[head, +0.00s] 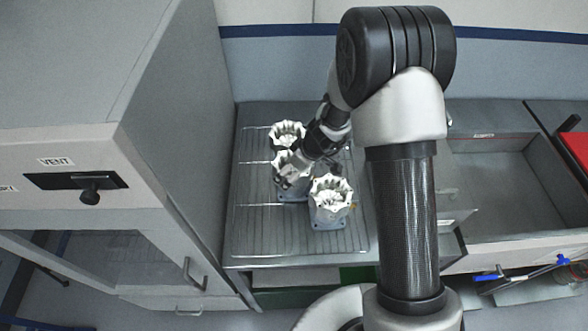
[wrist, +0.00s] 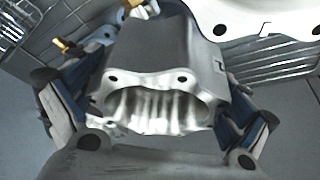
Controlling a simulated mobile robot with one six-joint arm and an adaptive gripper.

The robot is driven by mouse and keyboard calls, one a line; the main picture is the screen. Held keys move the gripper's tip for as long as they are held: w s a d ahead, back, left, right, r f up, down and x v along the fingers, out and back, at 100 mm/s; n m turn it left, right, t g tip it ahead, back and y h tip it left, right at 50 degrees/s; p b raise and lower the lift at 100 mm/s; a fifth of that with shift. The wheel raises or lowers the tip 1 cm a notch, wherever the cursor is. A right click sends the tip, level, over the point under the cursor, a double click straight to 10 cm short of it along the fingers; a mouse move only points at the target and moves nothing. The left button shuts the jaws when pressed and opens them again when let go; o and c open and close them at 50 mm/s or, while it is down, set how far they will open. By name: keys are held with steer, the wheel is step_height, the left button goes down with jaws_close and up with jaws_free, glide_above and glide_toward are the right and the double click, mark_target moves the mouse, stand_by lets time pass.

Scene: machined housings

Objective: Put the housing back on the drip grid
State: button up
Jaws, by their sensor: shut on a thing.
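The drip grid (head: 262,235) is a wire rack on the grey bench. My gripper (head: 290,172) is shut on a grey machined housing (head: 291,194) at the middle of the grid. In the wrist view the held housing (wrist: 160,45) sits between both fingers, its open, scalloped end facing the camera. I cannot tell whether its base touches the grid. A second housing (head: 330,206) stands upright close by at the front right. A third housing (head: 287,132) is behind, partly hidden. Part of a pale flange shows at the upper right in the wrist view.
A tall grey cabinet (head: 152,120) labelled VENT walls off the left side. An open-topped grey bin (head: 510,170) and a red object (head: 578,145) are to the right. The front left of the grid is bare. My arm hides the bench to the right of the grid.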

steer(key=shift+w, duration=0.1)
steer(key=o, duration=1.7)
steer(key=shift+f, duration=0.1)
steer(key=p+v, duration=0.2)
steer(key=v, duration=1)
steer(key=shift+p, duration=0.3)
steer(key=s+r+m, duration=0.2)
steer(key=s+r, duration=0.3)
steer(key=r, duration=0.6)
steer(key=s+d+r+m+h, duration=0.1)
steer(key=s+d+r+m, duration=0.1)
steer(key=s, duration=0.5)
steer(key=s+d+r+m+t+h, duration=0.1)
steer(key=s+d+r+m, duration=0.1)
steer(key=s+r, duration=0.3)
steer(key=s+d+r+m+h, duration=0.1)
steer(key=s+d+r+m, duration=0.1)
steer(key=s, duration=0.7)
steer(key=shift+d+r+m+t, duration=0.3)
steer(key=shift+d+r+m, duration=0.05)
steer(key=shift+r+m, duration=0.45)
